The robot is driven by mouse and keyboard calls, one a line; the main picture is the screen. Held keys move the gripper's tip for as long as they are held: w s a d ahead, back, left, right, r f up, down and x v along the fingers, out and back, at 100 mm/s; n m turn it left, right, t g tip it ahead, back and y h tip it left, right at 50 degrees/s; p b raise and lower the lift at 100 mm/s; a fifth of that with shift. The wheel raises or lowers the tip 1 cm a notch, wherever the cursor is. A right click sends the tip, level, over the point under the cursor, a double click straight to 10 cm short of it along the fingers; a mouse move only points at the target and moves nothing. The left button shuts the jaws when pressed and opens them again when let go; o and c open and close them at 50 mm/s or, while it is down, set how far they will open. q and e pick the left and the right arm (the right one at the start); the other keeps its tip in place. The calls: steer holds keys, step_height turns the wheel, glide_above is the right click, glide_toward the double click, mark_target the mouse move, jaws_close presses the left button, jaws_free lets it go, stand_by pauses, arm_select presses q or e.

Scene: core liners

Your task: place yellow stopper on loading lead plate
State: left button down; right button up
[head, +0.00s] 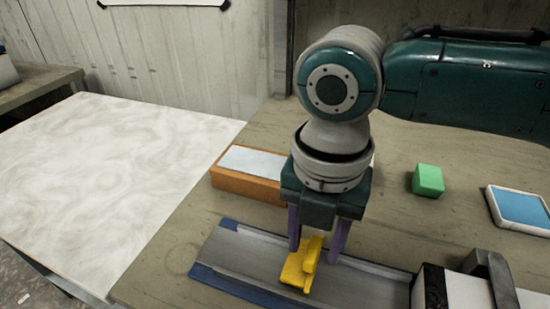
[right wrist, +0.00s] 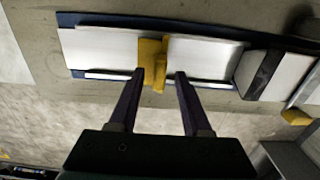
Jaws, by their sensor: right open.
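The yellow stopper (head: 301,266) stands on a long grey metal plate (head: 248,255) with raised side rails and blue ends, which looks like the loading lead plate. In the right wrist view the stopper (right wrist: 152,58) sits across the middle of the plate (right wrist: 108,50). My right gripper (head: 317,254) is open above the stopper, pointing down. In the right wrist view its fingers (right wrist: 160,78) are apart, with the stopper nearer the left finger and nothing visibly clamped. The left gripper is out of view.
A black and light-grey device (head: 465,291) stands at the plate's right end. An orange box with a pale top (head: 248,185) lies behind. A green block (head: 428,180) and a blue-topped pad (head: 519,208) lie to the right. A white marbled surface (head: 120,180) is clear at left.

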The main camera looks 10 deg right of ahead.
step_height(320, 180, up, 12)
steer(key=s+a+f+m+t+y, duration=0.2)
steer(key=s+a+f+m+y, duration=0.4)
steer(key=m, duration=0.5)
steer(key=s+d+f+m+h, duration=0.1)
steer(key=s+d+m+h, duration=0.2)
steer(key=d+m, duration=0.3)
steer(key=s+d+f+m+t+h, duration=0.1)
steer(key=s+d+m+h, duration=0.1)
steer(key=s+d+m, duration=0.4)
steer(key=d+m, duration=0.1)
steer(key=m, duration=0.3)
steer(key=shift+s+t+h+p, duration=0.3)
steer(key=shift+h, duration=0.1)
steer(key=shift+d, duration=0.1)
